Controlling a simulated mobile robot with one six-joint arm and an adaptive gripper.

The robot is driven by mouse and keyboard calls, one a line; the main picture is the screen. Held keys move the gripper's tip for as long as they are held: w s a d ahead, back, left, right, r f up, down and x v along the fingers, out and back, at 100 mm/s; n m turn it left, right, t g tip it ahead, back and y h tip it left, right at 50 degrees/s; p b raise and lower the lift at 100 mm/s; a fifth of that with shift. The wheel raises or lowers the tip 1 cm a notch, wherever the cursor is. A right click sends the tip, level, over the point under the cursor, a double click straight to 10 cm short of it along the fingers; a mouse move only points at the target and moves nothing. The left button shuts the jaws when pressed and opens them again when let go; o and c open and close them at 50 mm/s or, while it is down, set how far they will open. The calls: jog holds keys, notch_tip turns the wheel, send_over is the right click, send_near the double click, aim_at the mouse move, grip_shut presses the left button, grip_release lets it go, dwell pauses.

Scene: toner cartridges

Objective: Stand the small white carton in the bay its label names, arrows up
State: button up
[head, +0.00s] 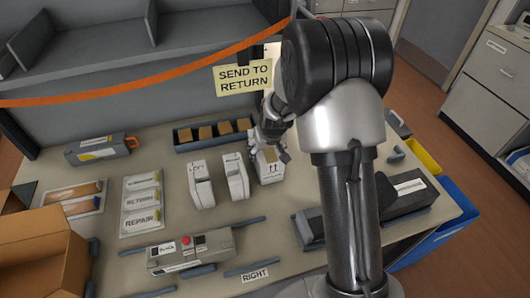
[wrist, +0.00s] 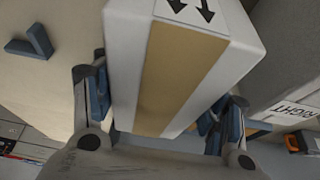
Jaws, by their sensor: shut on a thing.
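The small white carton (head: 270,170) is held at the table's middle in the head view, with two dark arrows on its front face that appear to point up. The wrist view shows the same carton (wrist: 222,62) with a tan tape strip, and its arrowheads point toward my gripper. My gripper (head: 268,138) is shut on the carton from above, with one blue-padded finger on each side in the wrist view (wrist: 158,112). I cannot tell whether the carton's base touches the table. A yellow sign (head: 244,77) reads SEND TO RETURN. No destination text on the carton is readable.
Two white cartons (head: 201,185) (head: 236,178) stand just left. Behind is a dark tray (head: 190,147) of brown boxes. Cards reading RETURN and REPAIR (head: 141,205), a grey cartridge (head: 190,250), a RIGHT label (head: 255,274), blue corner pieces (head: 256,220) and a black cartridge (head: 400,195) are around.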

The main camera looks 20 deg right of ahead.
jog(key=shift+r, duration=0.1)
jog(key=o, duration=1)
jog(key=shift+f, duration=0.25)
jog(key=o, duration=0.5)
jog(key=shift+c, duration=0.2)
jog(key=shift+r, duration=0.2)
